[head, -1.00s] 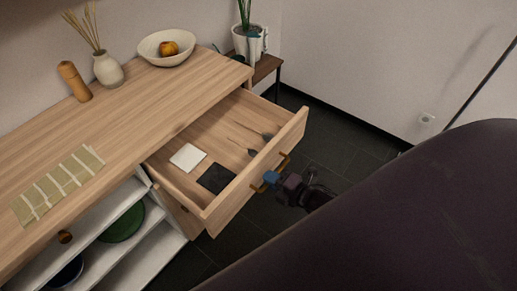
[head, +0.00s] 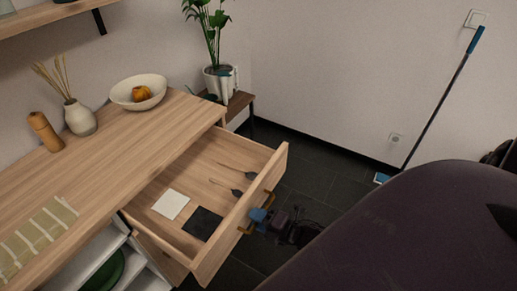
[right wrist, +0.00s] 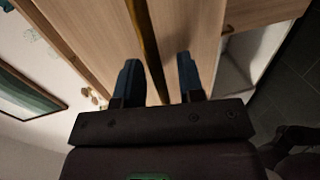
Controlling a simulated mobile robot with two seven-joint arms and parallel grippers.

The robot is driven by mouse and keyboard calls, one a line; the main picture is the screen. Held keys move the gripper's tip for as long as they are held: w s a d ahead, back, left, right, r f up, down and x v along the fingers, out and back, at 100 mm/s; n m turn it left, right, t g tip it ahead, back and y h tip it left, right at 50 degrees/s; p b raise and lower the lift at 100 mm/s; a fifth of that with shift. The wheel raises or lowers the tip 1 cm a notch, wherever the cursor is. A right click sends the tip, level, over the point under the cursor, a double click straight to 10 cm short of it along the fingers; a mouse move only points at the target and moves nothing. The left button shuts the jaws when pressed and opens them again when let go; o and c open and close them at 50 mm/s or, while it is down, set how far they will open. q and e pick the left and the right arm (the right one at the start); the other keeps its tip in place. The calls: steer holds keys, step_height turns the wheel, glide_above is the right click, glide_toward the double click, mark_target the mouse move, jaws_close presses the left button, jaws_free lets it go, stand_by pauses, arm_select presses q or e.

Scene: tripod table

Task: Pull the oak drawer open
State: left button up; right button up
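The oak drawer (head: 235,237) stands well out from the cabinet, its inside showing. Its brass bar handle (head: 269,202) is on the drawer's front face. My right gripper (head: 258,214) is at the middle of this handle. In the right wrist view the handle (right wrist: 146,40) runs between the two blue fingertips of the right gripper (right wrist: 159,76). The fingers are apart, with a visible gap between the handle and the right-hand finger. My left gripper is not in view.
The drawer holds a white square (head: 170,204), a black square (head: 202,223) and two dark thin-handled utensils (head: 237,191). On the oak top (head: 130,150) are a bowl (head: 135,98), a vase (head: 80,118) and a wooden mill (head: 45,132). Dark floor (head: 310,175) lies right of the drawer.

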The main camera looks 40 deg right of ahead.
steer(key=shift+s, duration=0.1)
steer(key=v, duration=1)
steer(key=shift+s, duration=0.25)
steer(key=shift+d, duration=0.1)
